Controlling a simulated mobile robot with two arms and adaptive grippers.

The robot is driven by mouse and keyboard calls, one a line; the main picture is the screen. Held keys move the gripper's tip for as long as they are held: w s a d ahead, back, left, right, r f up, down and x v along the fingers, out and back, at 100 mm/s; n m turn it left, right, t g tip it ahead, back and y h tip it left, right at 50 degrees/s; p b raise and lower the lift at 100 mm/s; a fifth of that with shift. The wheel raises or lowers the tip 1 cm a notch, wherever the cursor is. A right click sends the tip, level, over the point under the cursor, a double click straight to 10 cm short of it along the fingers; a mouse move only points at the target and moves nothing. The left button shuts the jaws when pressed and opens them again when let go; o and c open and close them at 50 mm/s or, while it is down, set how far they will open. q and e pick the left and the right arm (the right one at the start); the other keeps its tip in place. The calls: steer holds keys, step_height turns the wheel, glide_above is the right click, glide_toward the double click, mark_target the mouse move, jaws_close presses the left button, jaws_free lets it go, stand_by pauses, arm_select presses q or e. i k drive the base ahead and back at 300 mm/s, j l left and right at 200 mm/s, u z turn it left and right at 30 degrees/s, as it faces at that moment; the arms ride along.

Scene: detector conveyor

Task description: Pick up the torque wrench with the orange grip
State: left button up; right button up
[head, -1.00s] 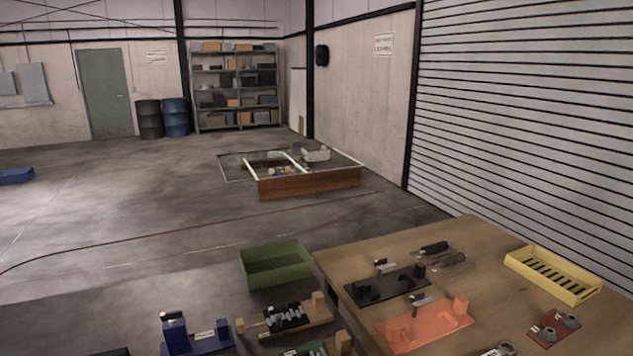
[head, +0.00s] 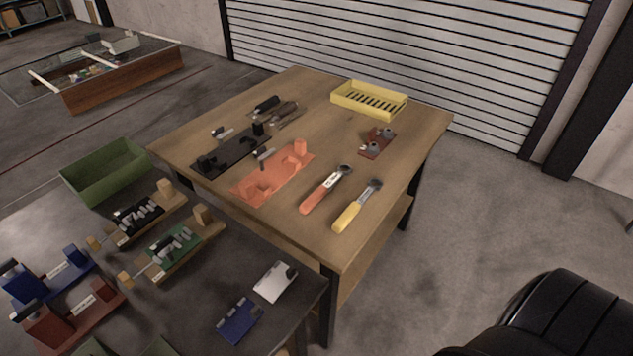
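The torque wrench with the orange grip (head: 314,200) lies on the wooden table (head: 228,118), near its front right part. Its dark metal head points away to the upper right and its grip points toward the front left. A similar wrench with a yellow grip (head: 347,216) lies just to its right, apart from it and roughly parallel. Neither of my grippers shows in the head view.
An orange fixture plate (head: 268,182) lies left of the wrenches, with a black fixture plate (head: 222,156) beyond. A yellow slotted tray (head: 368,107) and a small red-brown fixture (head: 372,146) stand farther back. A dark bench (head: 205,290) adjoins at lower left. A large black shape fills the lower right.

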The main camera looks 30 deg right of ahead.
mark_target(318, 195)
steer(key=z, duration=1.5)
